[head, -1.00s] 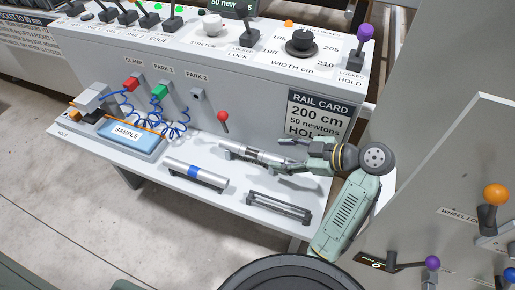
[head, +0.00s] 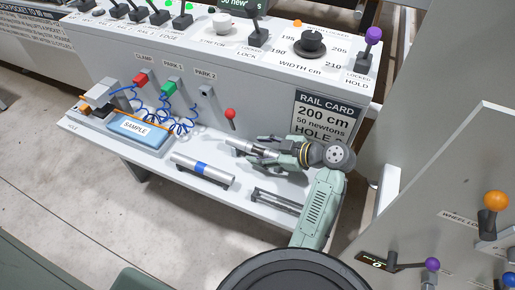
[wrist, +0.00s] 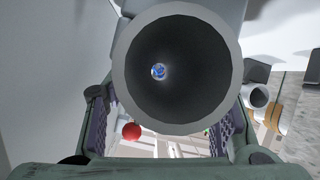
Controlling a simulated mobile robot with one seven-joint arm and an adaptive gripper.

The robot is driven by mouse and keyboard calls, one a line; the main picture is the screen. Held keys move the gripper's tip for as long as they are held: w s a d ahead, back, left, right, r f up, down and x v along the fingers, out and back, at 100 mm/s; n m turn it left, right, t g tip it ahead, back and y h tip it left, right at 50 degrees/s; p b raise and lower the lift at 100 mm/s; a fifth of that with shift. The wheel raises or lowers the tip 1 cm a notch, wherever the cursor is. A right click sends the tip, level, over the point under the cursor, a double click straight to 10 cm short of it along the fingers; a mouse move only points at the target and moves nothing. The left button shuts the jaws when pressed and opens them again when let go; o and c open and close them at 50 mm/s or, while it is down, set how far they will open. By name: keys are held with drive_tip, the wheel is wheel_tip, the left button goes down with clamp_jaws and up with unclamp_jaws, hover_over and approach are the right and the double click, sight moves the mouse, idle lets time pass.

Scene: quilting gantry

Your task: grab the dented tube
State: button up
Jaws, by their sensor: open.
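A plain silver tube (head: 246,146) lies at the back right of the white shelf. A second silver tube with a blue band (head: 203,169) lies in front and to the left of it. I cannot make out a dent on either. My gripper (head: 260,148) is open, its fingers on either side of the plain tube's right end. In the wrist view that tube's hollow end (wrist: 205,88) fills the upper middle, very close, with a finger showing at each side. Contact between fingers and tube cannot be told.
An empty dark rack (head: 277,200) sits at the shelf's front right. A red-knobbed lever (head: 230,114) stands just behind the plain tube. The panel with the rail card (head: 322,112) rises behind my gripper. A blue sample pad (head: 140,134) lies at left.

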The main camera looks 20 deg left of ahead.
sight(261, 149)
drive_tip(key=shift+c, duration=0.2)
clamp_jaws()
idle(0.3)
drive_tip(key=shift+r, duration=0.1)
drive_tip(key=shift+r, duration=0.55)
wheel_tip(261, 149, up, 2)
drive_tip(key=shift+r+b, duration=0.1)
drive_tip(key=shift+b, duration=0.5)
drive_tip(key=s+b, duration=0.1)
drive_tip(key=s, duration=0.3)
drive_tip(key=s+d, duration=0.1)
drive_tip(key=s, duration=0.3)
drive_tip(key=s+d+r+b, duration=0.1)
drive_tip(key=s, duration=0.4)
drive_tip(key=shift+d+b, duration=0.2)
drive_tip(key=shift+b, duration=0.15)
drive_tip(key=shift+s+d+r+p, duration=0.15)
drive_tip(key=shift+s+p, duration=0.55)
drive_tip(key=shift+p, duration=0.2)
drive_tip(key=shift+s+d+r+p, duration=0.1)
drive_tip(key=shift+s+r+p, duration=0.05)
drive_tip(key=shift+s+p, duration=0.65)
